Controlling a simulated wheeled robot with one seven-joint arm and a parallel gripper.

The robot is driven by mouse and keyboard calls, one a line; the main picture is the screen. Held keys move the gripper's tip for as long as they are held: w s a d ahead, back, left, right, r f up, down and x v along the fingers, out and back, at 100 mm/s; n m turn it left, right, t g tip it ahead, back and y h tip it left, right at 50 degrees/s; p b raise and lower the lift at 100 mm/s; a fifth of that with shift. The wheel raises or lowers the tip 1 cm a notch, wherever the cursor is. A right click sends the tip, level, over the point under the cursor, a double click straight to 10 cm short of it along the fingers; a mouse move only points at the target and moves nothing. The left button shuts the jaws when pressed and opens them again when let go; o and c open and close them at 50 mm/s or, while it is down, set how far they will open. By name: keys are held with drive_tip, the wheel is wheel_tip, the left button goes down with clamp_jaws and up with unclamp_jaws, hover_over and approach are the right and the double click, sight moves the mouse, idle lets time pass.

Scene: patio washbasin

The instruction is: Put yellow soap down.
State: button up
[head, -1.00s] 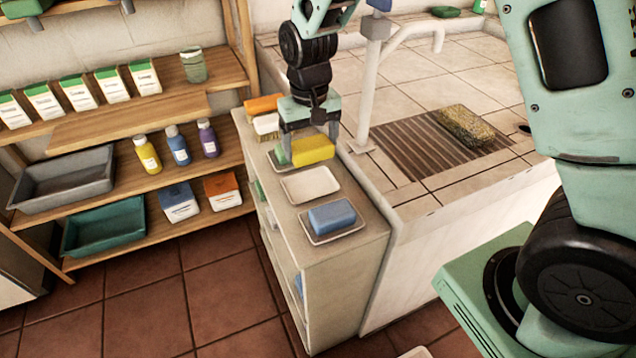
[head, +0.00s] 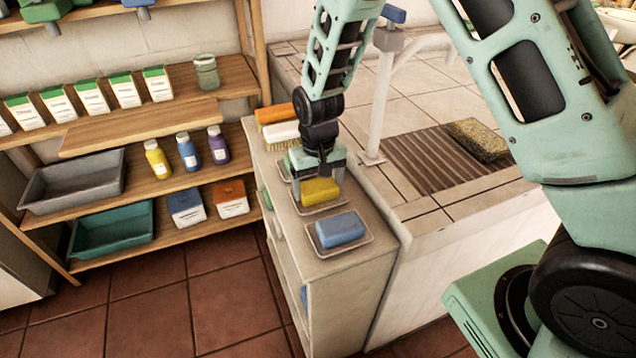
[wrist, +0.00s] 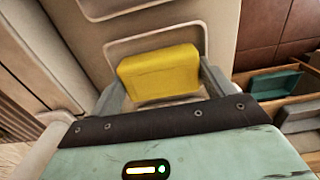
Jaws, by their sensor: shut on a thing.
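The yellow soap (head: 321,191) is a block between the fingers of my gripper (head: 320,180), which is shut on it. It is at the middle white dish (head: 338,206), over or on it; I cannot tell whether it touches the dish. In the wrist view the yellow soap (wrist: 160,72) fills the space between both fingers, with a dish rim (wrist: 120,45) showing beyond it. A blue soap (head: 340,230) lies in the front dish (head: 362,240).
Orange and white brushes (head: 277,114) lie at the back of the cabinet top (head: 370,262). A white faucet (head: 380,110) and tiled counter with a sponge (head: 478,138) stand right. Shelves with bottles (head: 188,152), boxes and trays stand left.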

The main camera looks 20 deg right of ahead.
sight(318, 185)
drive_tip(key=shift+f, duration=0.1)
drive_tip(key=o, duration=1.4)
wheel_tip(318, 185, up, 12)
drive_tip(key=s+a+r+n, duration=0.2)
drive_tip(key=s, duration=0.7)
drive_tip(key=s+a+r+n, duration=0.2)
drive_tip(key=s+n, duration=0.1)
drive_tip(key=s, duration=0.6)
drive_tip(key=s+a+r+n, duration=0.2)
drive_tip(key=s, duration=0.6)
drive_tip(key=shift+s+a+n+y, duration=0.1)
drive_tip(key=shift+s+n+y, duration=0.2)
drive_tip(key=shift+s, duration=0.1)
wheel_tip(318, 185, up, 3)
drive_tip(key=p, duration=0.3)
drive_tip(key=shift+r, duration=0.2)
